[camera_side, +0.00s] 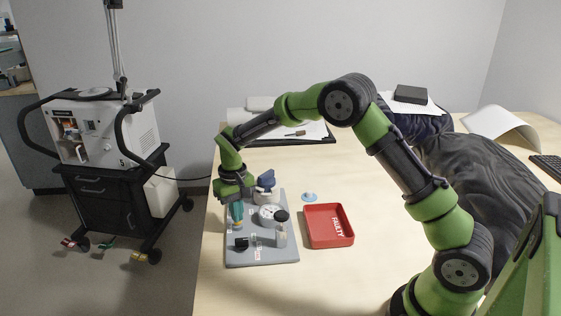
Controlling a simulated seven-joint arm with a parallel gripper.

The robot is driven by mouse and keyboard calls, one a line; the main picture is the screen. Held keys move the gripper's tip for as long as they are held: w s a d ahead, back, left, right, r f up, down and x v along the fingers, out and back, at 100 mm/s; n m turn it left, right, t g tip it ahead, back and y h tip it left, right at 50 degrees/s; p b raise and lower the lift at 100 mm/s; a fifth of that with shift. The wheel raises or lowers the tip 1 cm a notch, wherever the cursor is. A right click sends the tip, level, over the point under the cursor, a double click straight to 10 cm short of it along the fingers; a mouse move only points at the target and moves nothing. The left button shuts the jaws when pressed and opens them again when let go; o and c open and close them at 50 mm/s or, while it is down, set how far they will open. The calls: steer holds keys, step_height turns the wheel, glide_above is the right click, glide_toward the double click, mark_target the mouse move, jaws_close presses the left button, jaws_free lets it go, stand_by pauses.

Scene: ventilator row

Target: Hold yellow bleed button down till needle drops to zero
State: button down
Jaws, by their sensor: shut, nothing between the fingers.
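My gripper (237,211) is shut, with nothing in it, and points down over the left side of a grey panel (273,257) on the table. A round white gauge (268,213) sits on the panel just right of the gripper; its needle is too small to read. A small yellow patch (237,226) shows right below the fingertips and looks like the yellow bleed button, partly hidden by them. I cannot tell whether the fingertips touch it or whether it is pressed down.
A black knob (281,216) on a pale post and a black fitting (241,243) stand on the panel. A red tray (329,241) lies to the right, with a small blue disc (309,197) behind it. A ventilator cart (105,150) stands left.

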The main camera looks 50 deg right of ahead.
stand_by(0.4)
steer(key=shift+r, duration=3)
steer(key=shift+s+f, duration=0.15)
steer(key=shift+f, duration=0.2)
steer(key=s+r+t, duration=0.2)
steer(key=s+r, duration=0.3)
steer(key=s, duration=0.3)
steer(key=s+r+t+y, duration=0.1)
steer(key=s+r+t, duration=0.1)
steer(key=s+r, duration=0.3)
steer(key=s+r+m+t+y, duration=0.1)
steer(key=s+r+t, duration=0.2)
steer(key=s, duration=1)
step_height(320, 180, up, 2)
steer(key=shift+s+a, duration=0.2)
steer(key=shift+a, duration=0.2)
